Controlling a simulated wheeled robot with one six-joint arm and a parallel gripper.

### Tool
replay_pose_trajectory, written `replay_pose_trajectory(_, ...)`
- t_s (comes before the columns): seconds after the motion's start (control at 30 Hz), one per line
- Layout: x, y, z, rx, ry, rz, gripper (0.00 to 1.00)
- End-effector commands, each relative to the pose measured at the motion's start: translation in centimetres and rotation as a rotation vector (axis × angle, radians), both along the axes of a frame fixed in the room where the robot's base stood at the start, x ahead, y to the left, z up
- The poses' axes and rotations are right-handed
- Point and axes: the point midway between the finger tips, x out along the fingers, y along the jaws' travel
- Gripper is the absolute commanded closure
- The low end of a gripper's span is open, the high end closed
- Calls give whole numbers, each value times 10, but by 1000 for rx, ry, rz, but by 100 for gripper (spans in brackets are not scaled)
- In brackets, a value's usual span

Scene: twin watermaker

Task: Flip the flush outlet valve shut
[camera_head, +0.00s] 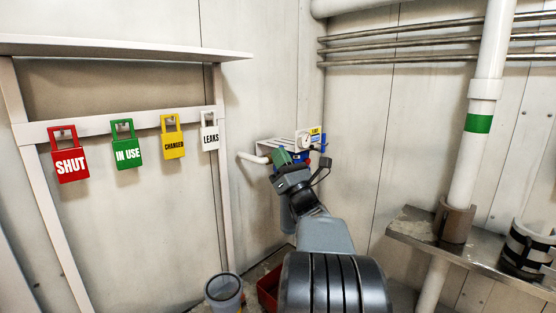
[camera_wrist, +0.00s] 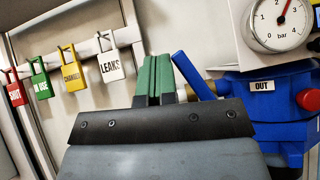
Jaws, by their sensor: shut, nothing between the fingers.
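A blue lever (camera_wrist: 193,76) slants up and to the left in the wrist view. It stands beside a blue housing (camera_wrist: 262,108) with a white OUT label (camera_wrist: 262,86). My gripper (camera_wrist: 153,78) has green fingertips pressed together, with nothing between them. The fingertips are just left of the lever; I cannot tell whether they touch it. In the head view my gripper (camera_head: 282,157) is in front of the wall unit (camera_head: 285,144) and hides part of it.
A pressure gauge (camera_wrist: 281,20) sits above the housing, and a red knob (camera_wrist: 308,100) is at its right. Red, green, yellow and white tags (camera_head: 70,164) hang from a rail at left. A bucket (camera_head: 224,291) stands below, and a metal shelf (camera_head: 480,252) is at right.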

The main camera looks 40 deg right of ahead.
Motion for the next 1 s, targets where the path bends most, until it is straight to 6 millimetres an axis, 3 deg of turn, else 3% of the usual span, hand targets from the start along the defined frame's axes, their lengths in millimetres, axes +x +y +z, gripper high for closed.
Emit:
replay_pose_trajectory(0.2, 0, -5, 7, 141, 8, 0, 100)
replay_pose_trajectory(0.47, 0, -3, 3, 136, 9, 0, 100)
replay_pose_trajectory(0.77, -5, 37, -12, 134, 5, -2, 100)
replay_pose_trajectory(1.0, -43, 66, -15, 134, 6, -6, 100)
